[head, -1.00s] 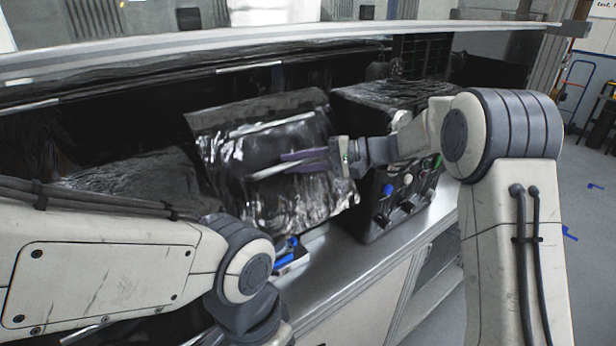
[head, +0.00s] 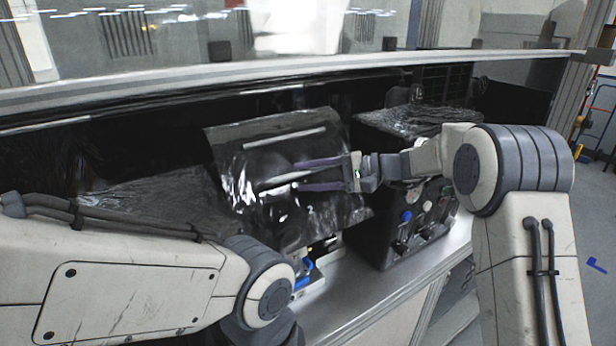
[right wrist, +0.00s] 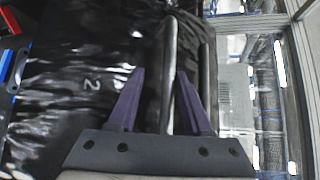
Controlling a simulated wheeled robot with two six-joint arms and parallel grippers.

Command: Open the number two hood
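The number two hood is a glossy black cover (head: 240,150) in the middle of the head view, standing tilted with its face toward me. In the right wrist view the hood (right wrist: 75,110) carries a pale "2". A silver bar handle (head: 268,184) runs across its face. My right gripper (head: 296,177) reaches in from the right, its two purple fingers spread apart. In the right wrist view, the bar (right wrist: 170,70) runs between the open fingers (right wrist: 161,71), with gaps beside it. My left arm crosses the lower left; its gripper is out of frame.
A black box with knobs and a wrinkled top (head: 420,120) stands right of the hood. Blue and pale parts (head: 303,272) show below the hood's lower edge. A long pale rail (head: 300,74) runs across behind. The steel bench top (head: 345,295) is bare in front.

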